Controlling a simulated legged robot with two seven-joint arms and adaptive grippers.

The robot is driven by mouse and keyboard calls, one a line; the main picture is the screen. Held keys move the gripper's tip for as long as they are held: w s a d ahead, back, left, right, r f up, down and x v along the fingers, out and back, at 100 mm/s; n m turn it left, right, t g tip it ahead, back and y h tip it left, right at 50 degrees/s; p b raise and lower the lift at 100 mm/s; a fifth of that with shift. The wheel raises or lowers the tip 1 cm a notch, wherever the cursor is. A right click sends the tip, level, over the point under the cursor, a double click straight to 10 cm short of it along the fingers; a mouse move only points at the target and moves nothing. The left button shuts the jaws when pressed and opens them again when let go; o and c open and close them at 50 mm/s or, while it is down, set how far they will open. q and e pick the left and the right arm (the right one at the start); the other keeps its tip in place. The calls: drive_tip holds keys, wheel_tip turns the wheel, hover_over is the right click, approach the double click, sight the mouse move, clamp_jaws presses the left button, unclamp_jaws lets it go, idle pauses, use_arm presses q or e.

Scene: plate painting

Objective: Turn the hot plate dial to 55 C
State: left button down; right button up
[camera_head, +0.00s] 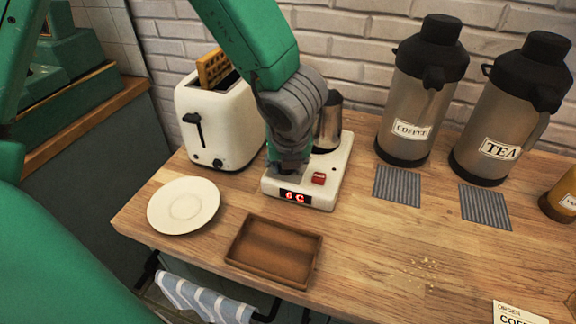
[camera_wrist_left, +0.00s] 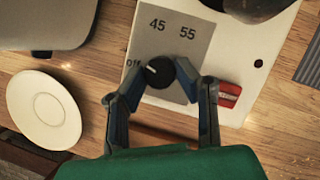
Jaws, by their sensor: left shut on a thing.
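The white hot plate (camera_head: 335,165) stands on the wooden counter. Its red display (camera_head: 295,196) seems to read 6 C. A red switch (camera_head: 319,178) is beside it and also shows in the left wrist view (camera_wrist_left: 229,94). The black dial (camera_wrist_left: 159,73) sits on a grey panel (camera_wrist_left: 172,22) marked Off, 45 and 55. The dial's white mark points left, towards Off. My left gripper (camera_head: 287,166) reaches down onto the hot plate and hides the dial in the head view. Its fingers (camera_wrist_left: 160,84) are shut on the dial from both sides.
A metal pot (camera_head: 329,122) stands on the back of the hot plate. A toaster (camera_head: 225,130) with a waffle is close on the left. A white plate (camera_head: 184,205) and brown tray (camera_head: 262,270) lie in front. Coffee (camera_head: 415,100) and tea (camera_head: 505,115) dispensers stand right.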

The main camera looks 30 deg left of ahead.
use_arm(q)
drive_tip(key=m, duration=0.1)
drive_tip(key=m+h, duration=0.1)
drive_tip(key=m, duration=0.1)
drive_tip(key=shift+w+a+r+t, duration=0.1)
drive_tip(key=shift+w+a+t, duration=0.1)
drive_tip(key=shift+t, duration=0.2)
drive_tip(key=shift+m+h, duration=0.3)
drive_tip(key=shift+m, duration=0.5)
drive_tip(key=m+h+p, duration=0.1)
drive_tip(key=m, duration=0.1)
drive_tip(key=shift+a+r+m, duration=0.1)
drive_tip(key=shift+m, duration=0.3)
drive_tip(key=shift+m+h+p, duration=0.4)
drive_tip(key=shift+m+p, duration=0.2)
drive_tip(key=shift+m, duration=0.3)
drive_tip(key=m+h+p, duration=0.1)
drive_tip(key=m+p, duration=0.3)
drive_tip(key=m+g+h+p, duration=0.1)
drive_tip(key=m+p, duration=0.3)
drive_tip(key=shift+a+h+p, duration=0.2)
drive_tip(key=shift+h+p, duration=0.1)
drive_tip(key=shift+m+g+h+p, duration=0.4)
drive_tip(key=shift+m+h+p, duration=0.1)
drive_tip(key=shift+m+p, duration=1.15)
drive_tip(key=shift+f, duration=0.25)
drive_tip(key=c, duration=1.3)
unclamp_jaws()
drive_tip(key=shift+o, duration=0.2)
drive_tip(key=shift+w, duration=0.15)
